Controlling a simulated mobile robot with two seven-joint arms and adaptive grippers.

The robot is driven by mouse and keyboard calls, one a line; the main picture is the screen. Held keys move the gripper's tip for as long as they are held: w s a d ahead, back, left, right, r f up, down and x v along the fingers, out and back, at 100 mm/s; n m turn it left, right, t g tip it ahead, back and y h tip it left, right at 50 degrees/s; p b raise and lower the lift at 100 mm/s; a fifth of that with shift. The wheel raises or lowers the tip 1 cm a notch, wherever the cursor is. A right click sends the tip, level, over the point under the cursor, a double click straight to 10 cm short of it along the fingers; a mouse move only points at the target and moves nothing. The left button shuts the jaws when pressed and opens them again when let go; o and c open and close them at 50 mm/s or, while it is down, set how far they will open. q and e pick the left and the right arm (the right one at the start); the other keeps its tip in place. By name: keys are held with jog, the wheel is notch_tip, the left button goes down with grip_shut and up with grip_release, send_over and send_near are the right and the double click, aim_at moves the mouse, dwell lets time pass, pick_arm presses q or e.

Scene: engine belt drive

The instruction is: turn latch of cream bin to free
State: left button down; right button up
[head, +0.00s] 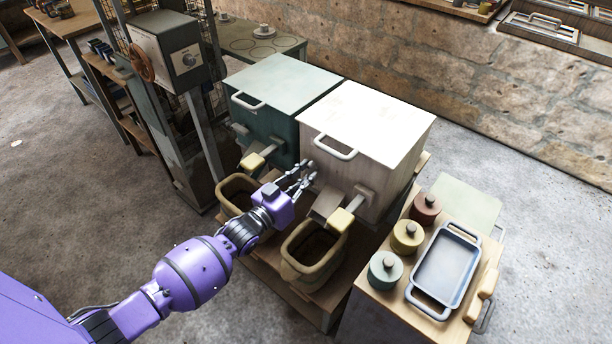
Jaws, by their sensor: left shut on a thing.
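The cream bin (385,135) stands on a low wooden stand beside the teal bin. A pale bar handle (335,147) is at the top of its front face. My left gripper (306,178) is at the left part of the cream bin's front, below that bar handle. Its fingers are shut on the latch there, which they mostly hide, so I cannot tell how the latch is turned. A chute with a yellow-tipped lever (341,219) is to the right of the gripper. My right gripper is out of view.
The teal bin (270,125) is just left, with its own yellow-tipped lever (253,162). A side table at right holds lidded jars (407,236) and a blue-grey tray (446,264).

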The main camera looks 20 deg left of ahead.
pick_arm(q)
jog(key=shift+m, duration=0.8)
jog(key=c, duration=1.7)
grip_release()
jog(key=shift+c, duration=0.2)
jog(key=v, duration=1.2)
